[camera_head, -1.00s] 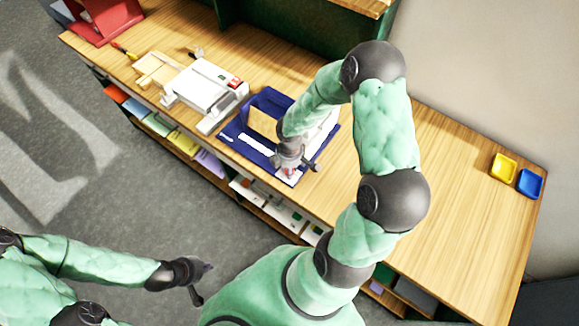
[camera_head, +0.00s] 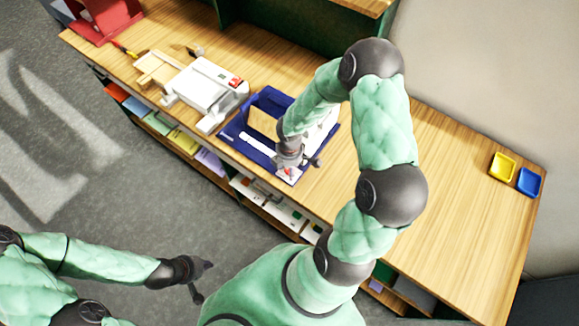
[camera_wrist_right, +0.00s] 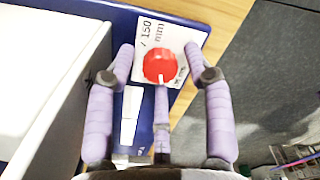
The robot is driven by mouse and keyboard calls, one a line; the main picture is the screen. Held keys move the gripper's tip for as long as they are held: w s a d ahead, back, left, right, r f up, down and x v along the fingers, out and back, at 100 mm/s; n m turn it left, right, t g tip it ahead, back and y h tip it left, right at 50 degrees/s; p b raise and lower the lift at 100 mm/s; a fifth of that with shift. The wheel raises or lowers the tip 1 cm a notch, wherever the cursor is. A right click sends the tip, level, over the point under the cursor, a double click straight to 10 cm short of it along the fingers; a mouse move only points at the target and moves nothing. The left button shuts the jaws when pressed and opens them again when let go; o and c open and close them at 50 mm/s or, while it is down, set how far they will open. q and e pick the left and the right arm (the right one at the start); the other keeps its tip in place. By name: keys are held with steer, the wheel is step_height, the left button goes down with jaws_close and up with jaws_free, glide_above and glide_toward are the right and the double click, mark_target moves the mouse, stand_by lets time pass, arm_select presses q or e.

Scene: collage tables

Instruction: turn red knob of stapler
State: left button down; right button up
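The stapler has a blue base (camera_head: 232,131) and stands at the table's front edge. Its red knob (camera_head: 288,172) is at the base's near right corner. In the right wrist view the round red knob (camera_wrist_right: 160,66) has a white mark and sits on a white label reading "150 mm". My right gripper (camera_head: 300,163) is just above and beside the knob. In the right wrist view its three lilac fingers (camera_wrist_right: 160,62) are spread around the knob, with gaps visible. My left gripper (camera_head: 203,281) is open and empty, low at the left, away from the table.
A white machine (camera_head: 205,88) stands left of the stapler, with a wooden block (camera_head: 160,68) and a red device (camera_head: 100,18) further left. Yellow (camera_head: 502,167) and blue (camera_head: 529,182) trays lie at the far right. The wooden table between the stapler and trays is clear.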

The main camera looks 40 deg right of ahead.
steer(key=shift+r, duration=0.15)
step_height(320, 180, up, 12)
stand_by(0.7)
steer(key=shift+f, duration=0.2)
steer(key=s+a+f+m+y, duration=0.2)
steer(key=s+a+f+m, duration=0.3)
steer(key=a+f+m, duration=0.45)
steer(key=s+a+f+m+y, duration=0.2)
steer(key=s+a+f+m, duration=0.35)
steer(key=a+f, duration=0.6)
step_height(320, 180, down, 13)
steer(key=w+b, duration=0.2)
steer(key=b, duration=1.1)
steer(key=shift+w+r, duration=0.15)
steer(key=shift+w, duration=0.1)
